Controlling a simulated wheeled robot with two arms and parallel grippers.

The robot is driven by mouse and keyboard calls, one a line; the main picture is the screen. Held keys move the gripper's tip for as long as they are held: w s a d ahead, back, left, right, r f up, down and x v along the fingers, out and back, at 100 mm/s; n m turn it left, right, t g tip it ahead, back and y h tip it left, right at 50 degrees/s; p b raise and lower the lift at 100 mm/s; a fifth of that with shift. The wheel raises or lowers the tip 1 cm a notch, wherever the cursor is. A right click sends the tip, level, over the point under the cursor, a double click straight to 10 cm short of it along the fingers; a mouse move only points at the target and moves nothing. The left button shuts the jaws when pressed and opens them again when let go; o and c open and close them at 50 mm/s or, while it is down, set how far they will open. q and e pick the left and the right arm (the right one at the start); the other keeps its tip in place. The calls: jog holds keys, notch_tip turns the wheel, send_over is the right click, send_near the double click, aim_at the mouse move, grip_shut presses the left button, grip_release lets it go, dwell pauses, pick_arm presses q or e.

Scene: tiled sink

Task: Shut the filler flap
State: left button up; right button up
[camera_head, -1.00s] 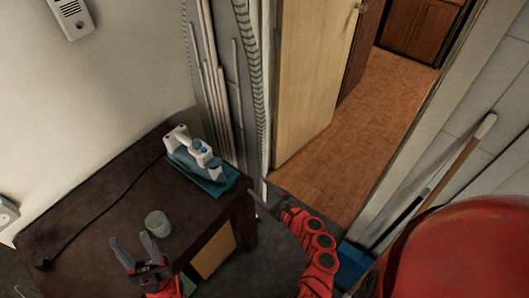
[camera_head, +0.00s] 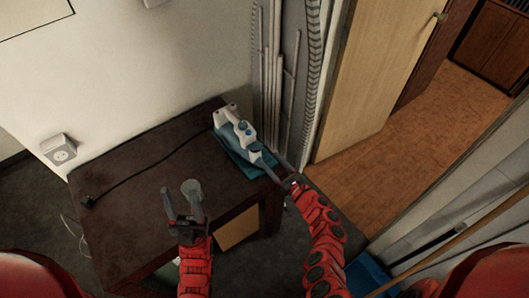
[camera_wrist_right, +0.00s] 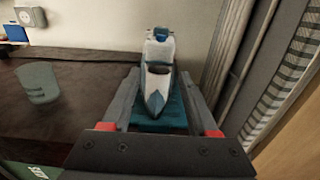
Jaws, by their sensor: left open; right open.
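A white and blue iron (camera_head: 240,133) lies on a teal base (camera_head: 243,166) at the table's far right corner. In the right wrist view the iron (camera_wrist_right: 157,103) points its nose at me. A dark opening (camera_wrist_right: 158,70) shows on its top; I cannot clearly tell the filler flap's position. My right gripper (camera_head: 269,163) is open at the nose end, and in the wrist view its fingers appear on either side of the iron. Contact cannot be told. My left gripper (camera_head: 182,206) is open and empty above the table's front, away from the iron.
A grey cup (camera_head: 192,186) stands on the dark table (camera_head: 135,200) just beyond my left gripper. A black cord (camera_head: 135,176) runs across the table. Pipes (camera_head: 275,80) rise behind the iron. A wall socket (camera_head: 59,150) is at left.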

aim_at(256, 146)
jog(key=shift+b+x, duration=0.6)
jog(key=shift+x, duration=1.9)
grip_shut()
